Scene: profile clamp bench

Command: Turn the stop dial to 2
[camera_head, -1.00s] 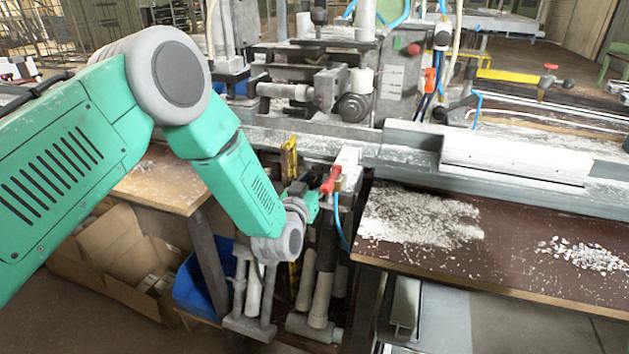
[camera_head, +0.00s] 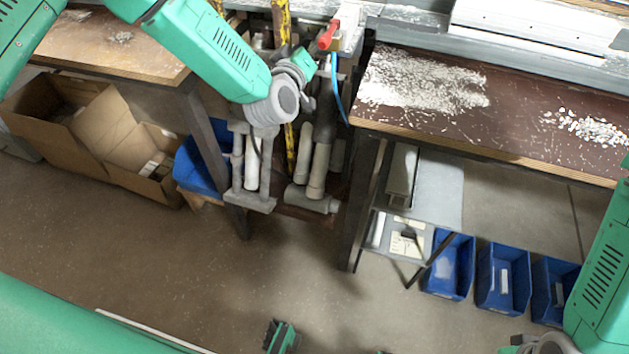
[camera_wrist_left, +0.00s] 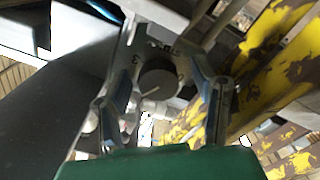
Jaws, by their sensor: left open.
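The stop dial (camera_wrist_left: 158,78) is a round grey knob in the left wrist view, with a pale line on its face pointing to the lower left. In the head view, my left gripper (camera_head: 304,64) is just below a red handle (camera_head: 328,36) at the bench, and the dial is hidden.
A yellow, worn post (camera_head: 283,25) stands close beside my left gripper. A brown worktop (camera_head: 440,110) with shavings lies to the right. Blue bins (camera_head: 503,280) and an open cardboard box (camera_head: 95,140) are low down. The floor between is mostly clear.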

